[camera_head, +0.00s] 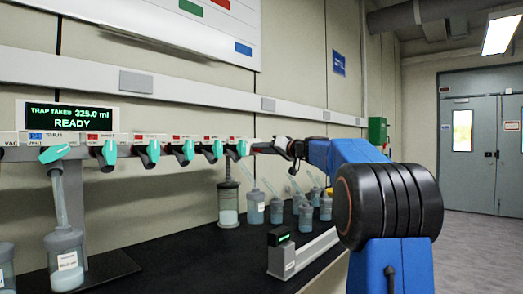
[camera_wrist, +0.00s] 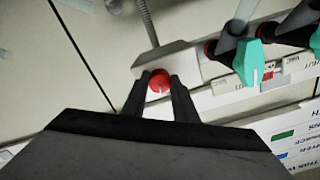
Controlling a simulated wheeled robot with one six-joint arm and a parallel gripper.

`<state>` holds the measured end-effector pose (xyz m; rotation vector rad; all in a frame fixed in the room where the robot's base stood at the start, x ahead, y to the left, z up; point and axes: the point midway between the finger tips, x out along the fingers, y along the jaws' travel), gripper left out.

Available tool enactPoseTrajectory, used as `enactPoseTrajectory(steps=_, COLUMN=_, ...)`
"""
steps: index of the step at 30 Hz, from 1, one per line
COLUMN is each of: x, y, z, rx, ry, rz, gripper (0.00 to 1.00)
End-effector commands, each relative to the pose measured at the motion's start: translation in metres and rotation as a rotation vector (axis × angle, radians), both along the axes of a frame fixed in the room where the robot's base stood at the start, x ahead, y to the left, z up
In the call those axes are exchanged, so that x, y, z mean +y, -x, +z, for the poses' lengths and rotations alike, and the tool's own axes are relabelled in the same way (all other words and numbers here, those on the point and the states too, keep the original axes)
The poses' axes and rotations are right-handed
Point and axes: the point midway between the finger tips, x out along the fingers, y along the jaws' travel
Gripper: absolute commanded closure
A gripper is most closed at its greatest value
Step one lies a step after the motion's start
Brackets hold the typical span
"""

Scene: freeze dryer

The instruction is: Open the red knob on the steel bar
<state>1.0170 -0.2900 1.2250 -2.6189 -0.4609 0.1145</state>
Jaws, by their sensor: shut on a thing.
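The red knob (camera_wrist: 159,82) sits on the end of the pale steel bar (camera_wrist: 175,62) in the wrist view. My gripper (camera_wrist: 160,86) has its two dark fingers closed around the knob, one on each side. In the head view my gripper (camera_head: 283,147) is at the right end of the steel bar (camera_head: 85,150), and the knob is mostly hidden there by the fingers. A white mark shows on the knob's face in the wrist view.
Several teal valve handles (camera_head: 186,150) line the bar to the left. A flask (camera_head: 228,203) hangs below the bar, and several bottles (camera_head: 276,210) stand on the black bench (camera_head: 205,262). A scale (camera_head: 281,254) sits near the bench's front edge. A display (camera_head: 70,117) reads READY.

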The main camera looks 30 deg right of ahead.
Motion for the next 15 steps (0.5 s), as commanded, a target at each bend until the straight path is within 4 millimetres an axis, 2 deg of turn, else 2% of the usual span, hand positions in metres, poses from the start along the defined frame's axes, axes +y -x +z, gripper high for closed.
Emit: enactPoseTrajectory(steps=15, x=-0.0001, y=-0.0001, z=0.0000, rx=0.168, ry=-0.462, rz=-0.001, gripper=0.96)
